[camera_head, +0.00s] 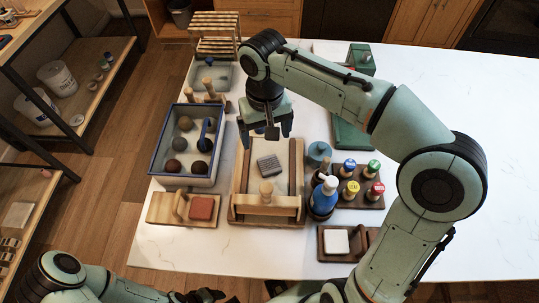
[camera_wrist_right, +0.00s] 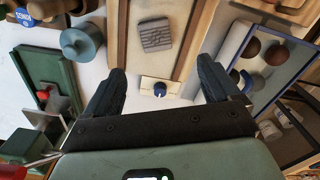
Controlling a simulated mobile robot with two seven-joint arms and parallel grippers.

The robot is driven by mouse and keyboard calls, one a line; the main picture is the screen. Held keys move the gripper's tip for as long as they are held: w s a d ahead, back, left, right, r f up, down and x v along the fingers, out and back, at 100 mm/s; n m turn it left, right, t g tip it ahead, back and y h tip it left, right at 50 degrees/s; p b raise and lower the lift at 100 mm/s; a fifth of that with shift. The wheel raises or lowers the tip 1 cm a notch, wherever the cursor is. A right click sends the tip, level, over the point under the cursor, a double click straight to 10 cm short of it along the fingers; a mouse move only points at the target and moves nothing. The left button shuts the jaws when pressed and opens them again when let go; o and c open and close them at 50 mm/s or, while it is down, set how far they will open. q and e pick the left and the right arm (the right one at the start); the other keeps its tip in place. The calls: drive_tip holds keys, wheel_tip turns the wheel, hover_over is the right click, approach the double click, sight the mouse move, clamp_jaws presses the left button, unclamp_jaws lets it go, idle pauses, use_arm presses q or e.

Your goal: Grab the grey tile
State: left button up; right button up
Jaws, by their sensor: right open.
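The grey tile (camera_head: 269,165) is a small ridged square lying on a pale slab in a wooden tray (camera_head: 235,180). In the right wrist view the tile (camera_wrist_right: 155,36) shows beyond the fingers, apart from them. My right gripper (camera_head: 265,132) is open and empty, above the tray's far end and just behind the tile. Its two dark fingers (camera_wrist_right: 160,82) are spread wide in the right wrist view. My left gripper (camera_head: 197,296) shows only partly at the bottom edge, away from the tile; its jaws are unclear.
A blue-rimmed box (camera_head: 153,165) with several balls stands left of the tray. A blue bottle (camera_head: 323,197), a blue-grey pot (camera_head: 319,153) and a rack of coloured-lid jars (camera_head: 350,189) stand right. A red block (camera_head: 202,208) lies front left. The far right tabletop (camera_head: 480,110) is clear.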

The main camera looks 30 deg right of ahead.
drive_tip(key=b, duration=0.1)
hover_over(269, 164)
drive_tip(key=f, duration=0.6)
drive_tip(key=shift+s+a+f, duration=0.15)
drive_tip(key=shift+a+f, duration=0.05)
drive_tip(key=shift+a, duration=0.2)
drive_tip(key=shift+f, duration=0.5)
drive_tip(key=f, duration=0.5)
drive_tip(key=shift+d+b, duration=0.3)
drive_tip(key=shift+d, duration=0.1)
use_arm(q)
drive_tip(key=shift+s+f, duration=0.7)
drive_tip(key=shift+f, duration=0.35)
drive_tip(key=shift+a, duration=0.1)
use_arm(e)
drive_tip(key=shift+c, duration=0.3)
drive_tip(key=shift+r, duration=0.1)
drive_tip(key=c, duration=1.2)
